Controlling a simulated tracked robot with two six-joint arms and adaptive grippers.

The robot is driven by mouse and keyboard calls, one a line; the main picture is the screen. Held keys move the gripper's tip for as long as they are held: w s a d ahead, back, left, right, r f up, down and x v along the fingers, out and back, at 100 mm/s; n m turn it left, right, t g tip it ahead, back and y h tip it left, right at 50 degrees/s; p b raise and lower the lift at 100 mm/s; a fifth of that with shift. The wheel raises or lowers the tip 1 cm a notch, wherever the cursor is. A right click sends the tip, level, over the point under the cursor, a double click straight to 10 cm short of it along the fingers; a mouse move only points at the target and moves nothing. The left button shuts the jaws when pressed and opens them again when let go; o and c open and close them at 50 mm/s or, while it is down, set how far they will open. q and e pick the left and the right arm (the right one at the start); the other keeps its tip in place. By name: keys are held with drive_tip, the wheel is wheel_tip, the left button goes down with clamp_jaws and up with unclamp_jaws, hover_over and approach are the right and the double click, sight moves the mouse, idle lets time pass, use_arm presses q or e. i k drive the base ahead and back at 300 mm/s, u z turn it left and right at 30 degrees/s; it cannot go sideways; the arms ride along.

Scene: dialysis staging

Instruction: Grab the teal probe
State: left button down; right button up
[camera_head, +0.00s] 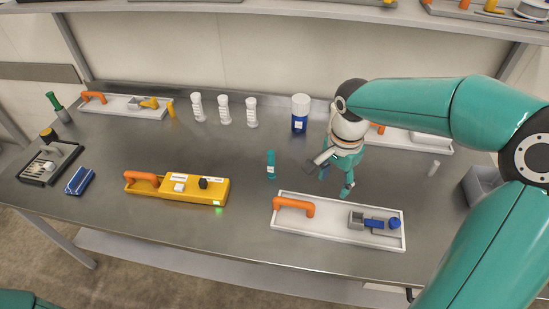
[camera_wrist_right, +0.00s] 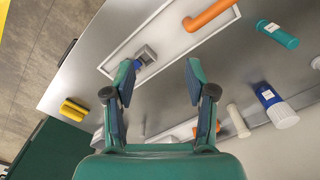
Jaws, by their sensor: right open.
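The teal probe (camera_head: 271,164) stands upright on the metal table, between the yellow case and my right gripper in the head view. It also shows in the right wrist view, a teal cylinder (camera_wrist_right: 279,35) at the upper right, outside the space between the fingers. My right gripper (camera_head: 330,177) is open and empty above the table, to the right of the probe and apart from it. In the wrist view its two fingers (camera_wrist_right: 159,78) are spread, with nothing between them. My left gripper is out of view.
A white tray (camera_head: 283,224) with an orange handle and blue part lies in front of the right gripper. A yellow case (camera_head: 178,188) lies left of the probe. A blue bottle with white cap (camera_head: 300,114) and several white bottles (camera_head: 224,110) stand behind.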

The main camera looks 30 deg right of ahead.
sight(271, 174)
drive_tip(key=i, duration=0.9)
drive_tip(key=u, duration=0.1)
